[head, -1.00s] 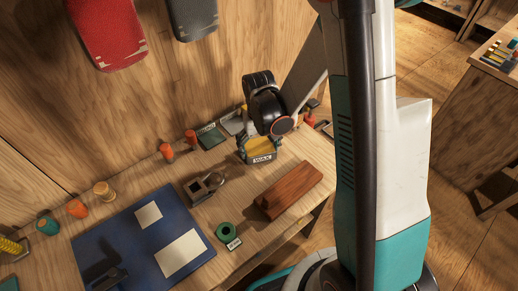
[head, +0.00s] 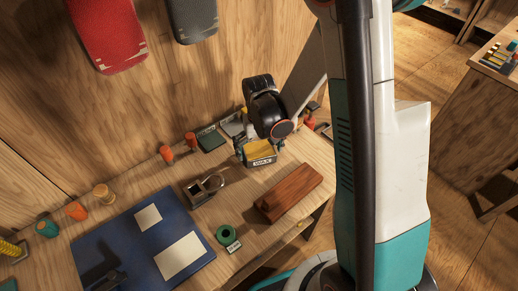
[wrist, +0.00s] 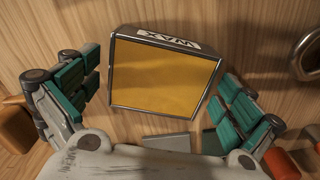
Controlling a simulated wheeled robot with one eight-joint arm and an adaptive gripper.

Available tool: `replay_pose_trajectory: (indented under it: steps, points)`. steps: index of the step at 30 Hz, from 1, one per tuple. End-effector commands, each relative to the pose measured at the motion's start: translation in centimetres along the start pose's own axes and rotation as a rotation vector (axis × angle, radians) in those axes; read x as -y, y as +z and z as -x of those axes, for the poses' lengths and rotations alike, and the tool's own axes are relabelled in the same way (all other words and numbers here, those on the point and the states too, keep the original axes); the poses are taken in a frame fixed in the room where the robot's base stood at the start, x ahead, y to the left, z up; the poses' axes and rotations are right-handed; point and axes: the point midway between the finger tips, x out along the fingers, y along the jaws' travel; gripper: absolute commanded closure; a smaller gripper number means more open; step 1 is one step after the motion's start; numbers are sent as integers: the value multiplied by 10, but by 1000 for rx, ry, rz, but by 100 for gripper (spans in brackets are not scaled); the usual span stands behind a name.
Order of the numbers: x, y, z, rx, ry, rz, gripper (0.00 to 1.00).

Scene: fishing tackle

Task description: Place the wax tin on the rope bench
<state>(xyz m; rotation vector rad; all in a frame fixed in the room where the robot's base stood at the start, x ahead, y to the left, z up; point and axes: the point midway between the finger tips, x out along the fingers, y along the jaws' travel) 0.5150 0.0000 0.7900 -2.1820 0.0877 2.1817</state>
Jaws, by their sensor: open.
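The wax tin (head: 262,159) stands on the wooden workbench, a box with a yellow top, metal rim and a WAX label on its side. In the wrist view the tin (wrist: 163,76) lies between the teal-padded fingers of my gripper (wrist: 160,88). The fingers are spread, with a visible gap on each side of the tin. In the head view my gripper (head: 257,148) is at the tin from above, its fingers partly hidden by the wrist. I cannot tell which surface is the rope bench.
A reddish-brown wooden block (head: 289,192) lies just in front of the tin. A metal clamp-like tool (head: 204,188), a green ring (head: 227,234) and a blue mat (head: 122,232) are to the left. Orange items stand along the back wall. Another wooden bench (head: 443,140) stands at right.

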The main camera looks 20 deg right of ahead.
Motion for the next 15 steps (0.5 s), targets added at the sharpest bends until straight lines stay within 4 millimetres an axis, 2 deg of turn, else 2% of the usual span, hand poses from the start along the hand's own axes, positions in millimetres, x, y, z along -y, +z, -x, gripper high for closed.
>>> replay_pose_trajectory:
  steps: [15]
  points:
    - [0,0,97,0,0,0,0]
